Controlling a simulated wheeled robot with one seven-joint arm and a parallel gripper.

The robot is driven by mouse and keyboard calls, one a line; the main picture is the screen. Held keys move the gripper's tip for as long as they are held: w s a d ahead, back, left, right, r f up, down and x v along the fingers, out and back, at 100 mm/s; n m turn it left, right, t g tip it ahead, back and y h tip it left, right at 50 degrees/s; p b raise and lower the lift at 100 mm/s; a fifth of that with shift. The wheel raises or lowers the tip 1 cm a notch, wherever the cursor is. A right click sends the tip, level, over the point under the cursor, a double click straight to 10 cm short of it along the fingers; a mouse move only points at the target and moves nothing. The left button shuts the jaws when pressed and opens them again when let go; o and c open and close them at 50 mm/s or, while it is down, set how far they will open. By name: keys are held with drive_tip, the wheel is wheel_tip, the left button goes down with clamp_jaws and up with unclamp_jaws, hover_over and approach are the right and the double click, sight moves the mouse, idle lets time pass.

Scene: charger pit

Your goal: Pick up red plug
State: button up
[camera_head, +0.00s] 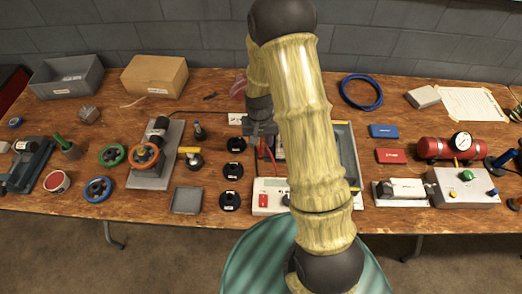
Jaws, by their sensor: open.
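My gripper (261,136) points down over the middle of the bench, left of my arm, with its jaws open. A small red thing (263,153) shows just below the jaws, partly hidden by my gripper and arm. It may be the red plug, but it is too small to tell, and I cannot tell if the jaws touch it. A white box with a red switch (263,201) sits in front of it, partly behind my arm.
Black round pieces (231,171) stand in a column left of my gripper. A valve assembly (146,156) lies farther left. A grey bin (68,77) and a cardboard box (154,76) stand at the back. A red cylinder with a gauge (448,149) lies right.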

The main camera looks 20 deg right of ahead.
sight(261, 148)
wheel_tip(261, 148, down, 4)
drive_tip(key=shift+f, duration=0.1)
idle(0.5)
clamp_jaws()
